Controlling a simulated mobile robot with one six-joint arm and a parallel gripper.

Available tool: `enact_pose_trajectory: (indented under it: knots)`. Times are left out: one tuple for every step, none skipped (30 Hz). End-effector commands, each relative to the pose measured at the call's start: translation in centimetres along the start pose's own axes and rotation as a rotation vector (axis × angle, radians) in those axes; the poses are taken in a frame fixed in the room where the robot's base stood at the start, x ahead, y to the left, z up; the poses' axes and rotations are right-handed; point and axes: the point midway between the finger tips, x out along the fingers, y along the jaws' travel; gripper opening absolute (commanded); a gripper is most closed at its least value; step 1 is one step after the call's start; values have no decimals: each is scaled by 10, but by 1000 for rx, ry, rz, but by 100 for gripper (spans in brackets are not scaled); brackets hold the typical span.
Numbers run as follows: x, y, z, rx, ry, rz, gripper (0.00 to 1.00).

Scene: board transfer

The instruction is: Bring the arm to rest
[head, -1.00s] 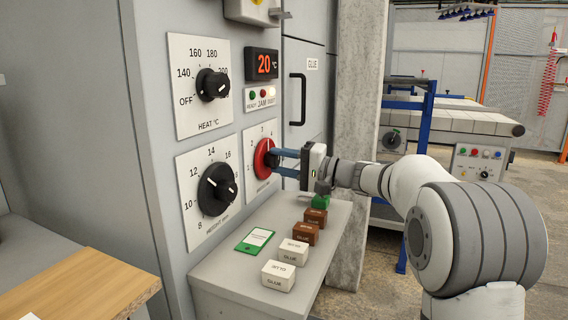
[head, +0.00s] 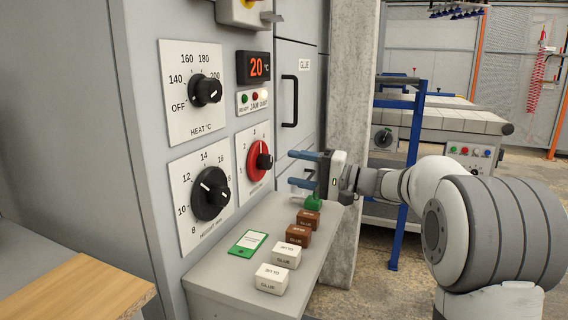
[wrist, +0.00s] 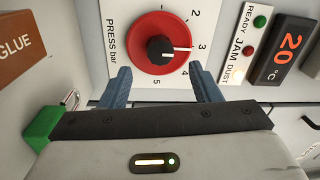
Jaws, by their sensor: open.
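My gripper (head: 306,169) is open and empty, with its two blue fingers apart. It stands off to the right of the red PRESS dial (head: 259,161) on the machine's front panel and does not touch it. In the wrist view the red dial (wrist: 167,47) with its black knob lies beyond the open fingertips, and its white pointer is near 3. My arm reaches in from the right of the head view.
A grey ledge (head: 220,272) below the panel bears a green card (head: 248,243) and several GLUE blocks (head: 271,279). Black HEAT (head: 206,91) and HEIGHT (head: 211,193) dials are at the left. A concrete pillar (head: 348,100) and a blue frame (head: 411,150) stand behind the arm.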

Motion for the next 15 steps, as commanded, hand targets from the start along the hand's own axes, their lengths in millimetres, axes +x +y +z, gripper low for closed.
enact_pose_trajectory:
  knots:
    - [-5,-1,0,1,1,0,57]
    - [-7,-1,0,0,1,0,57]
    - [-9,-1,0,0,1,0,57]
    - [-10,0,0,0,1,0,57]
    - [-11,0,0,-1,0,0,57]
    - [-11,0,0,-1,0,0,57]
    - [-11,0,0,-1,0,0,57]
    - [-11,0,0,-1,-1,0,57]
    - [-11,0,0,-1,-1,0,57]
    - [-11,0,0,-1,-1,0,57]
    - [-11,0,0,-1,-1,0,57]
    - [-11,0,1,-1,-1,0,57]
    - [-10,-1,1,0,-2,2,57]
    - [-10,-2,2,0,-4,6,57]
    - [-10,-5,5,2,-9,18,57]
